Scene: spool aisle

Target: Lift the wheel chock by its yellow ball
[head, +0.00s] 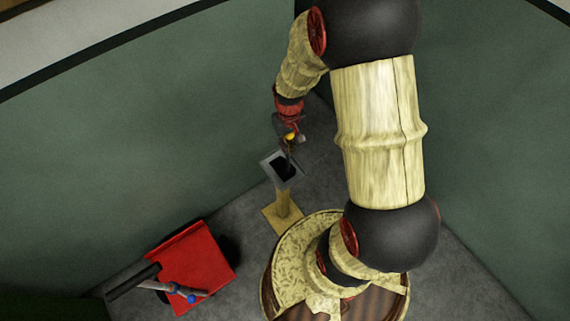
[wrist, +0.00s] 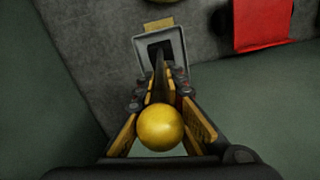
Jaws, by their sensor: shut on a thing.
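The yellow ball (wrist: 160,127) sits between the two fingers of my gripper (wrist: 161,98), which is shut on it. In the head view the ball (head: 290,136) shows small at the gripper (head: 289,131), partly covered by the fingers. A thin dark rod (wrist: 159,66) runs from beyond the ball toward a grey-rimmed holder (wrist: 137,46) with a black inside. The holder (head: 268,163) tops a wooden post in the head view. The chock's body is hard to make out against the dark inside; I cannot tell whether it touches the holder.
A red block (head: 212,262) stands on the grey floor at lower left, with a grey rod, a blue ball (head: 192,299) and a black bar on it. It also shows in the wrist view (wrist: 262,25). Green walls (head: 130,150) close in behind the holder and at right.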

